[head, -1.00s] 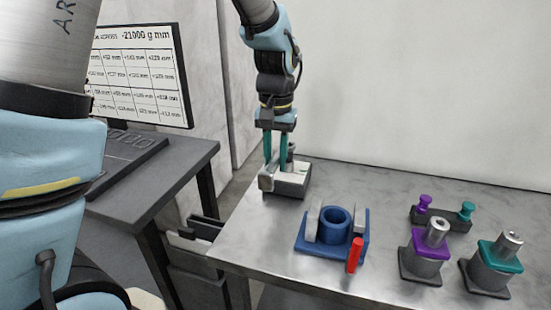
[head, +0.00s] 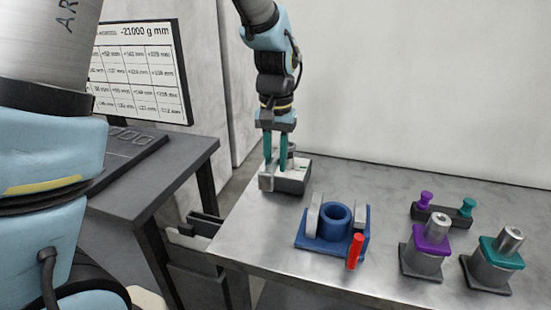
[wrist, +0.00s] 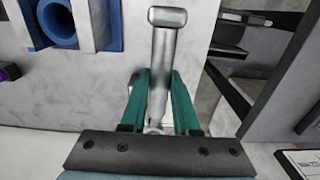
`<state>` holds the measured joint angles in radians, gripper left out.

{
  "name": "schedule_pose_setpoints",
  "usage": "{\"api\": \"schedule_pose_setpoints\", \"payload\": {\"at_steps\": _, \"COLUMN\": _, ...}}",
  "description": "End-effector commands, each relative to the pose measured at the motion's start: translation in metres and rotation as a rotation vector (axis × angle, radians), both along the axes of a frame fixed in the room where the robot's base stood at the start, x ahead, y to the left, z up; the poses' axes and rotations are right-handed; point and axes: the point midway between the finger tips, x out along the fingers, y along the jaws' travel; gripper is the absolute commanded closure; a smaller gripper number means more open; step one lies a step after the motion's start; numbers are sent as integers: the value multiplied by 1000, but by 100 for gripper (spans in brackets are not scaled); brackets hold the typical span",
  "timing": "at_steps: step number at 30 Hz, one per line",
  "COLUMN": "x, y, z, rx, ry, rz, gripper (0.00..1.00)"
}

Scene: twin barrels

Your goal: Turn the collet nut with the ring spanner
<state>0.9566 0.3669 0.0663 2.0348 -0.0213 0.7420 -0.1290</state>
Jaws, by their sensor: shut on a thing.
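My gripper (head: 275,190) has teal fingers and is at the back left of the metal table. It is shut on a silver bar (wrist: 164,60) with a wide rounded end, which shows clearly in the wrist view. The bar's far end by the fingers is partly hidden, so I cannot tell if it has a ring. In the head view the bar's wide end (head: 266,182) is in front of a white-topped grey block (head: 294,183). I cannot make out which part is the collet nut. A purple-collared barrel (head: 424,263) and a teal-collared barrel (head: 490,272) stand at the right, each with a silver top.
A blue fixture (head: 325,248) with a blue ring, grey uprights and a red handle (head: 355,251) stands mid-table. A dark rack (head: 444,216) with purple and teal knobs is behind the barrels. A desk with a monitor (head: 140,70) is left. The front right-centre table is clear.

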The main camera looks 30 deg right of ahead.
Motion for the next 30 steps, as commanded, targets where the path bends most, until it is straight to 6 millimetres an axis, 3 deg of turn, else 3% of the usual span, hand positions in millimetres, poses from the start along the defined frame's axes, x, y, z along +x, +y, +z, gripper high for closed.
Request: {"api": "schedule_pose_setpoints", "payload": {"at_steps": 30, "x": 0, "y": 0, "z": -14, "rx": -1, "ry": -1, "rz": 0, "gripper": 100}}
